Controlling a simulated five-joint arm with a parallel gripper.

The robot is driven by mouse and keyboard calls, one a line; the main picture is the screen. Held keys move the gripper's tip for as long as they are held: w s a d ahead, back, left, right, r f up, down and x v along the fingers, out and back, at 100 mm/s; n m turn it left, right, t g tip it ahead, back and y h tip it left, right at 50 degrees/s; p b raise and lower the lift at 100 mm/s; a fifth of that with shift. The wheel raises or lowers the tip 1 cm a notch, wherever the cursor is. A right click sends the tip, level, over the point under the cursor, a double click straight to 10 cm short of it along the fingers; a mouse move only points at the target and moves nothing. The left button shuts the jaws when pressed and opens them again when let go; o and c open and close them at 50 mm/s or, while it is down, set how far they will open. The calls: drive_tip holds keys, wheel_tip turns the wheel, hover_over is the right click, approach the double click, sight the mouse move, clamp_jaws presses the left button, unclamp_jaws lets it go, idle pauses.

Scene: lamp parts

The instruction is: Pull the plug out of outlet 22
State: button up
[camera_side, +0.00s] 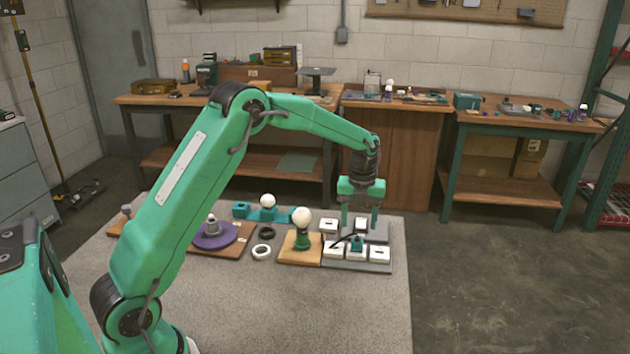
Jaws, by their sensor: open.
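A small dark teal plug (357,243) with a black cord sits upright in the middle white outlet of the front row on the grey outlet board (384,267). The cord trails left from it. No outlet numbers are readable. My gripper (360,231) points straight down over the board, with its two green fingers apart. The fingers appear on either side of the space just above or behind the plug. I cannot tell whether they touch it. Part of the back row of outlets is hidden behind the fingers.
A lamp with a white bulb (302,219) on a wooden base (292,256) stands just left of the board. A white ring (261,252), a black ring (266,232) and a purple disc (214,236) lie farther left. The front of the grey table (300,315) is clear.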

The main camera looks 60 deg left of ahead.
sight(358, 237)
drive_tip(key=shift+f, duration=3.3)
drive_tip(key=shift+c, duration=0.4)
drive_tip(key=c, duration=1.1)
drive_tip(key=shift+r, duration=0.95)
drive_tip(key=shift+r, duration=0.7)
drive_tip(key=shift+r, duration=0.1)
drive_tip(key=shift+r, duration=1.9)
